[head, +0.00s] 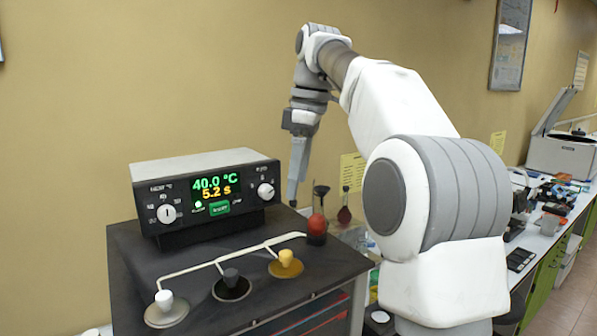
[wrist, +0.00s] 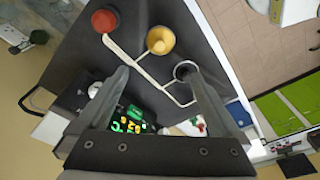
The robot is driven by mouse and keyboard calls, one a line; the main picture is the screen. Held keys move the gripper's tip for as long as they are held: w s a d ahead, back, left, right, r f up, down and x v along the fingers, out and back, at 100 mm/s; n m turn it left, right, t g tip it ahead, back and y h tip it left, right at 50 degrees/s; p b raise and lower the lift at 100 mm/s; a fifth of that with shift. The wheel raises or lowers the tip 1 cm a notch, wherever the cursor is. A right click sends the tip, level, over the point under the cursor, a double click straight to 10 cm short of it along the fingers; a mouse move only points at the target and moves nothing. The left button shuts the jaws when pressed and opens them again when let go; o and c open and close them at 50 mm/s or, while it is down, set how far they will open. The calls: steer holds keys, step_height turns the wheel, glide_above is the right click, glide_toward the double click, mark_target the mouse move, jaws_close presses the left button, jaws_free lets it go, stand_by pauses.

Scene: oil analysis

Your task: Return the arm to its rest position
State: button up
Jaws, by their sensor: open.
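My arm reaches up and bends over, with my gripper (head: 294,200) pointing down behind the red knob, beside the instrument box. In the wrist view my gripper (wrist: 158,75) has its two fingers spread apart with nothing held between them. The dark bench top (head: 200,270) lies below the fingers. The instrument box (head: 205,166) has a lit display reading 40.0 °C and 5.2 s. It also shows partly between the fingers in the wrist view.
Red (head: 316,226), yellow (head: 286,258), black (head: 231,277) and white (head: 164,299) knobs stand on the bench, joined by a pale branching line. A dark red flask (head: 344,214) is behind. A cluttered side counter (head: 540,240) lies at right. Space above the bench front is free.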

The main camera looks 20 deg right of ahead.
steer(key=s+a+f+m+t+h+b, duration=0.1)
steer(key=s+f+m+t+b, duration=0.3)
steer(key=s+f+m, duration=0.8)
steer(key=s+a+f+b, duration=0.1)
steer(key=s+f, duration=1)
steer(key=s, duration=0.2)
steer(key=shift+s+a+m+t+h, duration=0.2)
steer(key=shift+s+m+t+h, duration=0.1)
steer(key=shift+s+t, duration=0.1)
